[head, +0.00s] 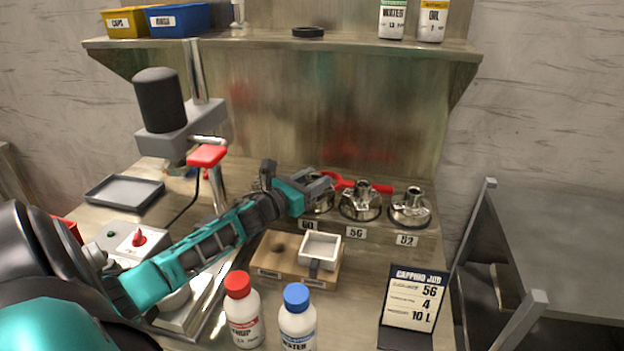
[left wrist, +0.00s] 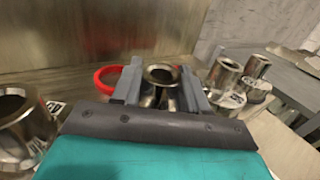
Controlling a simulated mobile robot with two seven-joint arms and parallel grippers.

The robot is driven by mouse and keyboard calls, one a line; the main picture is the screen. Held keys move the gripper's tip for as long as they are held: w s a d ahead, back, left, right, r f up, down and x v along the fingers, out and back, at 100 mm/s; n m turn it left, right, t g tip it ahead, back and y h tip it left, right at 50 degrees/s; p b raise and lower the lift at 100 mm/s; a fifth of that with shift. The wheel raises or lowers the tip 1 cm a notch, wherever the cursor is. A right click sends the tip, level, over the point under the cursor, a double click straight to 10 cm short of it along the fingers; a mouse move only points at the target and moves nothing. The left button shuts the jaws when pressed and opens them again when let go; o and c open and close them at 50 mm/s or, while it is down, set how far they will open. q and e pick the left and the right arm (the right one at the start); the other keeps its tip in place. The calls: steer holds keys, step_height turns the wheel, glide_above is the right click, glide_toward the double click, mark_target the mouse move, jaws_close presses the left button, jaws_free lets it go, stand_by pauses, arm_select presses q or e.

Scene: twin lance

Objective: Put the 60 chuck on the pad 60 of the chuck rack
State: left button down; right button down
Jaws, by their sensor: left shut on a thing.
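My left gripper (head: 322,182) reaches over the chuck rack and is shut on a metal chuck (head: 318,205) at the pad labelled 60 (head: 308,224). In the left wrist view the same chuck (left wrist: 162,78) stands upright between the two grey fingers of my left gripper (left wrist: 160,88). Its base is hidden, so I cannot tell whether it touches the pad. The 56 chuck (head: 360,204) and the 52 chuck (head: 410,210) sit on their pads to the right. My right gripper is not in view.
Another chuck (left wrist: 18,125) stands to the left in the wrist view. A red ring-shaped tool (head: 370,184) lies behind the chucks. A wooden block with a white square tray (head: 320,248), two bottles (head: 242,318) and a job card (head: 412,300) stand in front.

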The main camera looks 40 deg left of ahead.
mark_target(308, 183)
arm_select(q)
steer(key=shift+r, duration=0.1)
steer(key=c, duration=1.1)
jaws_free()
steer(key=shift+f, duration=0.25)
steer(key=o, duration=0.5)
steer(key=shift+r, duration=0.1)
steer(key=shift+s+r, duration=0.1)
steer(key=shift+s, duration=0.35)
steer(key=shift+s+a, duration=0.1)
steer(key=shift+s, duration=3.25)
